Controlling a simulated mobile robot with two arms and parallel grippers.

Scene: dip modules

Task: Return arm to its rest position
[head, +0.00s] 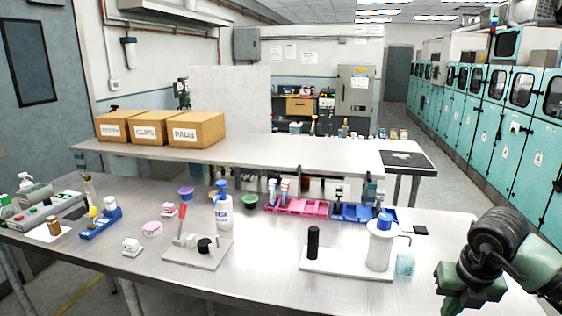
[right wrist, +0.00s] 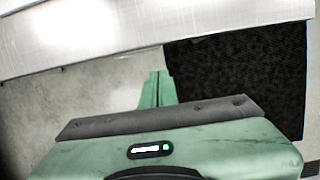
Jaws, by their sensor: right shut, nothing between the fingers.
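My right arm shows at the lower right of the head view, with its dark wrist and green gripper (head: 462,292) by the right end of the steel table (head: 270,275). In the right wrist view the two green fingers of this gripper (right wrist: 158,88) are together, with nothing between them. The fingers point toward a pale metal edge (right wrist: 110,42) and show against grey floor. My left arm and left gripper are not in view.
A white board with a black post and white canister (head: 380,245) stands left of my right arm, beside a light-blue block (head: 405,266). Pink trays (head: 300,206) and blue trays (head: 352,212) lie behind. A black textured surface (right wrist: 235,80) fills the right of the wrist view.

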